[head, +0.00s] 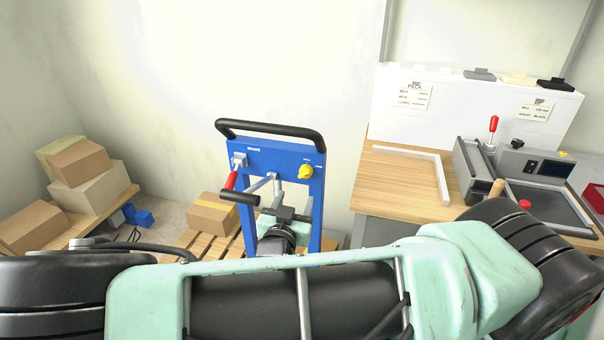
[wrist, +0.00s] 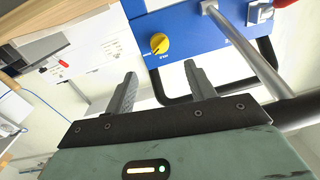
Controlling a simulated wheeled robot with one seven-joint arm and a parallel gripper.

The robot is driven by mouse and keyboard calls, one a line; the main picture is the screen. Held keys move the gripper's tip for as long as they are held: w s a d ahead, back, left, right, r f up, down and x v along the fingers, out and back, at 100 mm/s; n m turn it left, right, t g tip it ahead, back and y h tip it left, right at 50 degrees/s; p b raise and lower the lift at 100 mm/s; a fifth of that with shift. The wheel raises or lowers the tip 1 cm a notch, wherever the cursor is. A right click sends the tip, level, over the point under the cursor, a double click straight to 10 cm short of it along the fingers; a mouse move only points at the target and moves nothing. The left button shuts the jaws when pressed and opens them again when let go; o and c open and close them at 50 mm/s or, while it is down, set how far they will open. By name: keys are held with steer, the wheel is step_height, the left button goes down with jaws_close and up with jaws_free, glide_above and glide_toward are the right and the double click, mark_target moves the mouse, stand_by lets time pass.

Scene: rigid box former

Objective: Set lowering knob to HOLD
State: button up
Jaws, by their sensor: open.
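The yellow lowering knob (head: 305,171) is on the upper right of a blue panel (head: 268,160) with a black handlebar. In the wrist view the yellow knob (wrist: 159,43) shows on the blue panel (wrist: 190,28), with small white lettering beside it that is too small to read. My gripper (wrist: 163,82) is open and empty. Its two grey fingers point toward the panel, with the knob beyond the gap between them, apart from both. In the head view my arm crosses the foreground and the fingers are hard to make out.
A grey metal bar (wrist: 245,45) runs close beside the gripper's right side in the wrist view. A red-and-black lever (head: 232,188) sticks out of the panel's left side. A wooden bench (head: 400,184) with machines stands to the right. Cardboard boxes (head: 90,180) lie to the left.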

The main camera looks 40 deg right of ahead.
mark_target(304, 176)
steer(key=p+x, duration=0.3)
steer(key=x, duration=0.7)
steer(key=shift+w+d, duration=0.25)
steer(key=c, duration=1)
